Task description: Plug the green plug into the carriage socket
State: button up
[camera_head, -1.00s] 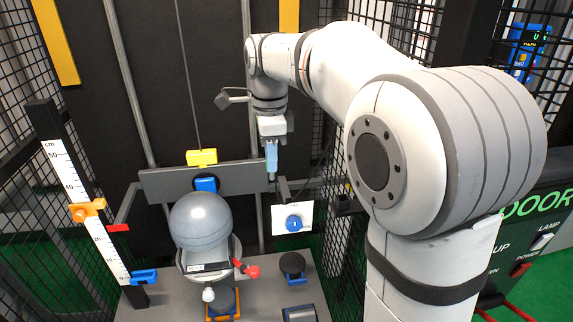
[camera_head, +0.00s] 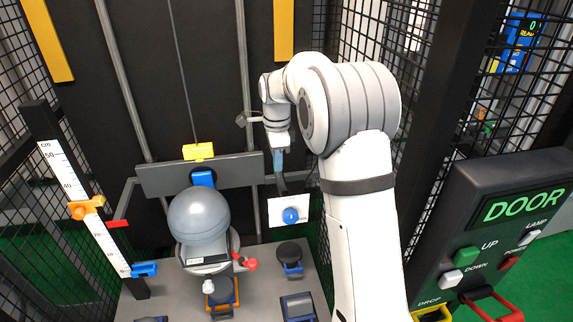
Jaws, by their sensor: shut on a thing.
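My gripper (camera_head: 279,161) points down at the right end of the grey carriage bar (camera_head: 158,180), with its bluish fingers shut. What it holds is too small and covered to make out clearly, and no green shows there. A dark piece (camera_head: 282,184) shows just below the fingertips; I cannot tell whether it is held or part of the frame behind. The carriage has a yellow block (camera_head: 198,151) on top and a blue part (camera_head: 203,178) at its middle. I cannot make out the socket opening. A grey ball (camera_head: 199,215) hides the area below the blue part.
A white plate with a blue knob (camera_head: 290,215) is below my gripper. A scale post (camera_head: 72,190) with an orange slider stands left. The DOOR panel (camera_head: 500,235) with buttons is at right. Mesh walls enclose the tower. A red-handled part (camera_head: 245,263) is beside the ball.

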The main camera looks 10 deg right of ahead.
jog(key=shift+w+d+f, duration=0.55)
jog(key=shift+w+f, duration=0.1)
jog(key=shift+f, duration=0.85)
jog(key=shift+w+d+f, duration=0.5)
jog(key=shift+w+f, duration=0.2)
jog(key=shift+f, duration=0.85)
jog(key=shift+w+d+f, duration=0.55)
jog(key=shift+w+f, duration=0.1)
jog(key=shift+f, duration=0.85)
jog(key=shift+f+b, duration=0.4)
jog(key=shift+f, duration=0.15)
jog(key=shift+f+b, duration=0.7)
jog(key=shift+f, duration=0.4)
jog(key=shift+f, duration=0.25)
jog(key=o, duration=0.9)
jog(key=shift+c, duration=0.2)
jog(key=shift+r, duration=0.1)
notch_tip(320, 180, up, 8)
jog(key=b, duration=0.1)
